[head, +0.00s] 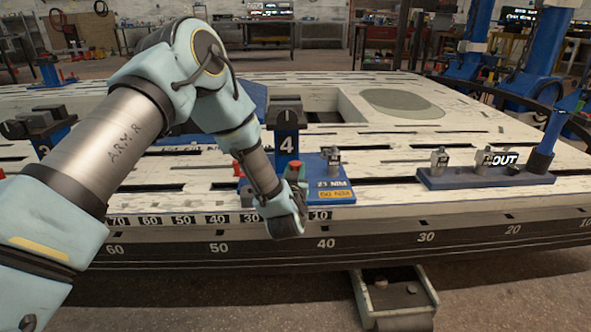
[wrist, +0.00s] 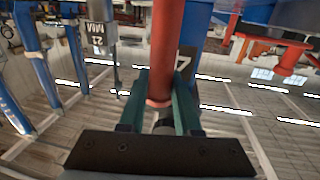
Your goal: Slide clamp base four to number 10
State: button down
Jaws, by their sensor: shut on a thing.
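Clamp base four is a blue base (head: 318,172) on the slotted bench top, with an upright post marked 4 (head: 286,144) and a dark clamp head (head: 284,112). A yellow label is on its front. My gripper (head: 294,178) is at its front left, with green fingers, and the wrist hides part of the base. In the wrist view, the fingers (wrist: 160,105) are shut on a red handle (wrist: 166,45), with the post's 4 just behind. On the bench's front scale, the upper-row number 10 (head: 318,215) shows just right of my wrist; the lower-row 10 (head: 586,223) is at far right.
A blue base with an OUT label (head: 485,178) stands to the right on the bench. Another clamp (head: 38,122) stands at the left. The bench top between base four and the OUT base is clear.

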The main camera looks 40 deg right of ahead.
jog(key=s+d+b, duration=0.2)
jog(key=s+d, duration=1.1)
jog(key=d, duration=0.2)
jog(key=shift+s+d, duration=0.25)
jog(key=shift+d, duration=0.15)
jog(key=shift+s, duration=0.1)
jog(key=c, duration=0.8)
grip_release()
jog(key=shift+d, duration=0.1)
jog(key=shift+o, duration=1)
jog(key=shift+w, duration=0.2)
jog(key=p+v, duration=0.2)
jog(key=v, duration=0.8)
jog(key=shift+s+a, duration=0.2)
jog(key=shift+a, duration=0.2)
